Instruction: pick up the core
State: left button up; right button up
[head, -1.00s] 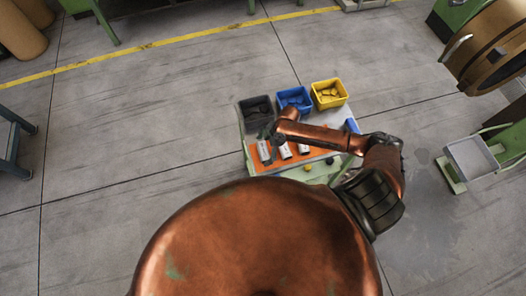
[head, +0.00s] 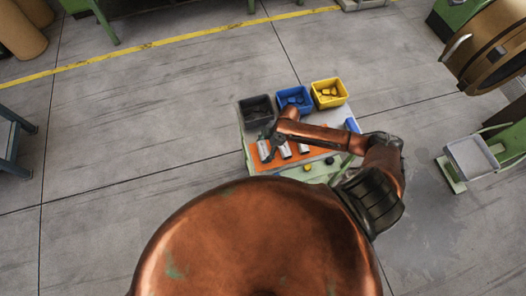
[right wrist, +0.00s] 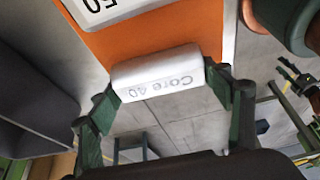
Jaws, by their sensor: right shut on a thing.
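A silver core marked "Core 40" (right wrist: 158,75) sits between the two dark green fingers of my right gripper (right wrist: 163,88) in the right wrist view. The fingers are shut on its two ends. The core is at the edge of an orange mat (right wrist: 150,35); I cannot tell if it is clear of the mat. Another silver piece marked "50" (right wrist: 100,8) lies on the mat. In the head view, my right gripper (head: 270,137) is over the left part of the mat (head: 318,153), where several silver cores (head: 264,150) lie side by side. My left gripper is not in view.
A black bin (head: 257,110), a blue bin (head: 294,99) and a yellow bin (head: 329,93) stand along the far edge of the small table. A blue roll (head: 352,125) is at its right edge. Open grey floor surrounds the table.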

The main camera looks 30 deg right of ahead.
aim_at(261, 150)
jog(key=shift+w+r, duration=0.1)
jog(key=shift+r, duration=0.45)
jog(key=shift+s+d+r, duration=0.1)
jog(key=shift+s+r, duration=0.1)
jog(key=shift+r, duration=1.05)
jog(key=s+d+r+b, duration=0.2)
jog(key=s+d+r, duration=0.3)
jog(key=s+r, duration=0.4)
jog(key=s, duration=0.3)
jog(key=shift+d+r, duration=0.2)
jog(key=shift+d, duration=0.2)
